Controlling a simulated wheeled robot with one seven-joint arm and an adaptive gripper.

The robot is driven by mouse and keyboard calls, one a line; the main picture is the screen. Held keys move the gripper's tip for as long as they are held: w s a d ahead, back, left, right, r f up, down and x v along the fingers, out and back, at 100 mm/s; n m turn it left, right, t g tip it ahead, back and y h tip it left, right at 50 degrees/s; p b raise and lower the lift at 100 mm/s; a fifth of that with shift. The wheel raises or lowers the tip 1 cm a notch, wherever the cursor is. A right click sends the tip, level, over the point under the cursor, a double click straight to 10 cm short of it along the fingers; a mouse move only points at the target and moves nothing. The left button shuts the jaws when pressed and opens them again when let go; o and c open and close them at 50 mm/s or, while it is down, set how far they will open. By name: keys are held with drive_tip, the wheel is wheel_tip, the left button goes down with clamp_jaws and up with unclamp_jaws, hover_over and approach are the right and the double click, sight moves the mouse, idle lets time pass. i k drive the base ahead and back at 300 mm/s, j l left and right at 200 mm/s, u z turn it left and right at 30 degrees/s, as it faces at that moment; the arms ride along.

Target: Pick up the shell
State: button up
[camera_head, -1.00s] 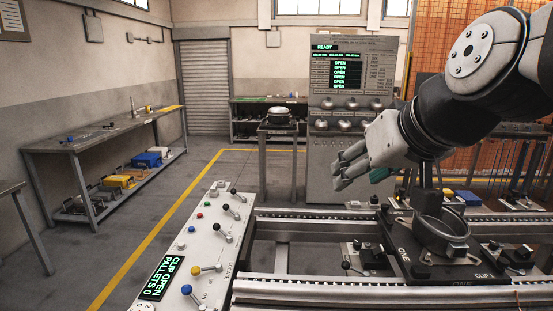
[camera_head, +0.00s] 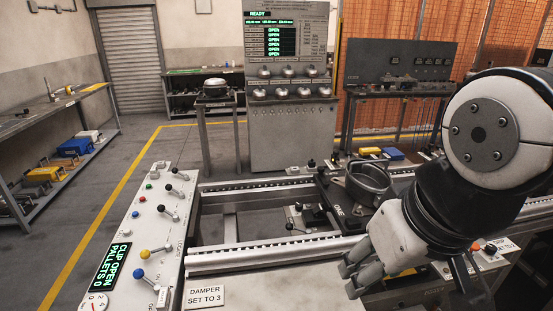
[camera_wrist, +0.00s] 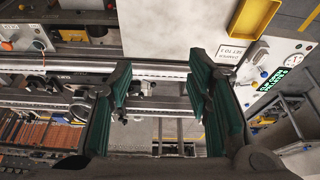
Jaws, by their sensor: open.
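A round, open-topped dark metal housing (camera_head: 368,182), which looks like the shell, sits upright on a dark pallet (camera_head: 338,196) on the rail line, in the head view.
A control panel (camera_head: 150,225) with levers and a "CLIP OPEN PALLETS 0" display stands at left. A "DAMPER SET TO 3" sign (camera_head: 206,296) is at the near edge. Rails (camera_head: 265,254) run across. A grey cabinet (camera_head: 290,135) with domed parts stands behind. Floor at left is clear.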

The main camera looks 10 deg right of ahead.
sight(365, 181)
drive_tip(key=i+l, duration=0.1)
drive_tip(key=l, duration=0.3)
drive_tip(key=i+l, duration=0.1)
drive_tip(key=l, duration=0.3)
drive_tip(key=i+l+z, duration=0.1)
drive_tip(key=l, duration=0.25)
drive_tip(key=i+l, duration=0.25)
drive_tip(key=i+z, duration=0.05)
drive_tip(key=i, duration=0.05)
